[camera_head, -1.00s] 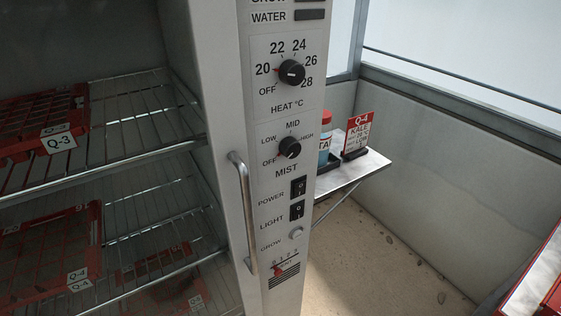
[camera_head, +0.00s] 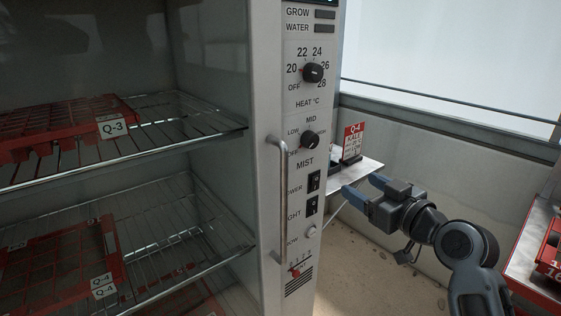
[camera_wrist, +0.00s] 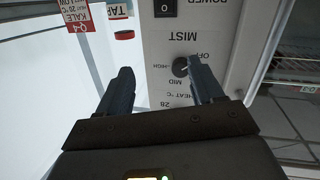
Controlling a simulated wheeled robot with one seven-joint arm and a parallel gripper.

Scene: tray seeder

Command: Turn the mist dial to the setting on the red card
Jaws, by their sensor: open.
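The black mist dial (camera_head: 309,140) is on the cabinet's front panel above the word MIST, with OFF, LOW, MID and HIGH around it. Its red mark appears to point at OFF. The red card (camera_head: 353,141) stands upright on a small shelf to the right; it reads Q-4, KALE, and LOW is legible in the wrist view (camera_wrist: 76,14). My gripper (camera_head: 362,188) is open and empty, right of the panel and lower than the dial in the head view. In the wrist view the dial (camera_wrist: 181,67) shows upside down beyond the fingertips, near the right finger, which hides the LOW label.
The heat dial (camera_head: 313,72) is above the mist dial, its mark near 20. Black switches (camera_head: 312,181) are below. A vertical door handle (camera_head: 277,200) stands out left of the panel. Wire racks with red trays (camera_head: 60,127) fill the open cabinet. A red-edged table is at right.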

